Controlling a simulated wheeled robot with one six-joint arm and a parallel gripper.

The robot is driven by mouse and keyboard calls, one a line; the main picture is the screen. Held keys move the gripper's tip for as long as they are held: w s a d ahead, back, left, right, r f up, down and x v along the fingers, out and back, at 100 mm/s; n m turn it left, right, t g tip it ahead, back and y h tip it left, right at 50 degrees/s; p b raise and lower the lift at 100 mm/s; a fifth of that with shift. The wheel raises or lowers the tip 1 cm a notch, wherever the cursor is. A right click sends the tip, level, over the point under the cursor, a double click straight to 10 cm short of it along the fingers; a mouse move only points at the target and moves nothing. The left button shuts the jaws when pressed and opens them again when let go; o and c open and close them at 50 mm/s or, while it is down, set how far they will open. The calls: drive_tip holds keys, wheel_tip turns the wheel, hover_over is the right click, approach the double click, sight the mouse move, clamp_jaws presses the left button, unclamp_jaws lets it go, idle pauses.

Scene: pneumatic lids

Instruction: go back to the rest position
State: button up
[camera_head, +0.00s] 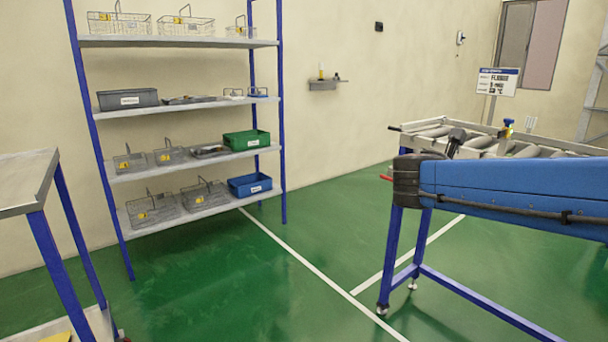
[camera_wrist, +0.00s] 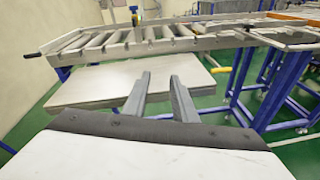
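My gripper (camera_wrist: 159,82) shows in the wrist view, with its two grey fingers apart and nothing between them. The fingers point toward a pale flat tabletop (camera_wrist: 85,92) and a roller conveyor (camera_wrist: 125,42) behind it. I cannot tell the distance to either, but no contact is visible. In the head view my blue arm reaches in from the right, in front of the roller conveyor (camera_head: 430,128). I cannot make out the gripper clearly there.
A blue-posted shelf (camera_head: 180,41) with baskets and bins stands against the wall at left. A pale-topped table (camera_head: 22,180) is at the near left. A sign (camera_head: 497,82) stands behind the conveyor. Green floor (camera_head: 250,290) between shelf and conveyor is clear.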

drive_tip(key=s+f+m+g+y, duration=0.4)
drive_tip(key=s+f+m+y, duration=0.2)
drive_tip(key=s+f+m, duration=0.75)
drive_tip(key=s+a+f+m+y, duration=0.7)
drive_tip(key=s+a+f+m, duration=0.1)
drive_tip(key=s+a+f, duration=0.2)
drive_tip(key=shift+s+a+f, duration=0.25)
drive_tip(key=shift+s+f, duration=0.1)
drive_tip(key=shift+s, duration=0.3)
drive_tip(key=shift+m, duration=0.25)
